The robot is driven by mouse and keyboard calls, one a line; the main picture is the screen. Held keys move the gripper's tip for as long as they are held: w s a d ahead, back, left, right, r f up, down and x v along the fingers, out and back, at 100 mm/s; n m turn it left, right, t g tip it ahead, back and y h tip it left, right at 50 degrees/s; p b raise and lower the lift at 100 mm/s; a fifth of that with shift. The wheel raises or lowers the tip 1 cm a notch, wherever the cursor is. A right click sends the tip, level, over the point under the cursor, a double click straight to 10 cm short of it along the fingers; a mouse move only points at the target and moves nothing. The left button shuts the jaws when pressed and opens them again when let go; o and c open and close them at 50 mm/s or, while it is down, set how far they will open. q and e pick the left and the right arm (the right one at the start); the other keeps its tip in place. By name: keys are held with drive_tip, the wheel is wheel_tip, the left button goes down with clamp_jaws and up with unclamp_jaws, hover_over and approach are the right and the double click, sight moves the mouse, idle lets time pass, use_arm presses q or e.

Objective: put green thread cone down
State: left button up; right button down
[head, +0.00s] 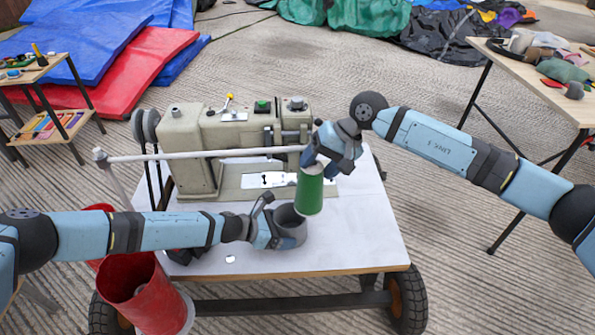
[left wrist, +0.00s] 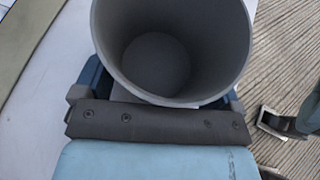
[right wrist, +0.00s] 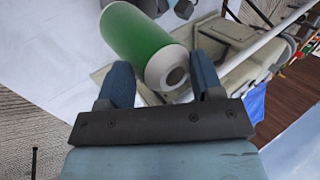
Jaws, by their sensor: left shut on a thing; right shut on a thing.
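The green thread cone (head: 310,192) has a green body and pale ends. My right gripper (head: 318,160) is shut on its upper end and holds it slightly tilted above the white table top. In the right wrist view the cone (right wrist: 140,35) shows its pale end with a hole between the fingers (right wrist: 162,80). My left gripper (head: 270,230) is shut on a grey cup (head: 291,228), low over the table, just left of and below the cone. The left wrist view looks into the empty cup (left wrist: 160,65); its contact with the table is hidden.
A beige sewing machine (head: 205,150) stands at the back of the wheeled white table (head: 365,235). A pale rod (head: 200,155) crosses in front of it. A red bin (head: 150,295) stands at the front left. The table's right side is clear.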

sight(298, 188)
drive_tip(key=a, duration=0.5)
drive_tip(key=shift+s, duration=0.1)
drive_tip(key=shift+f, duration=0.75)
drive_tip(key=shift+c, duration=1.1)
unclamp_jaws()
drive_tip(key=shift+d, duration=0.1)
drive_tip(key=v, duration=1.2)
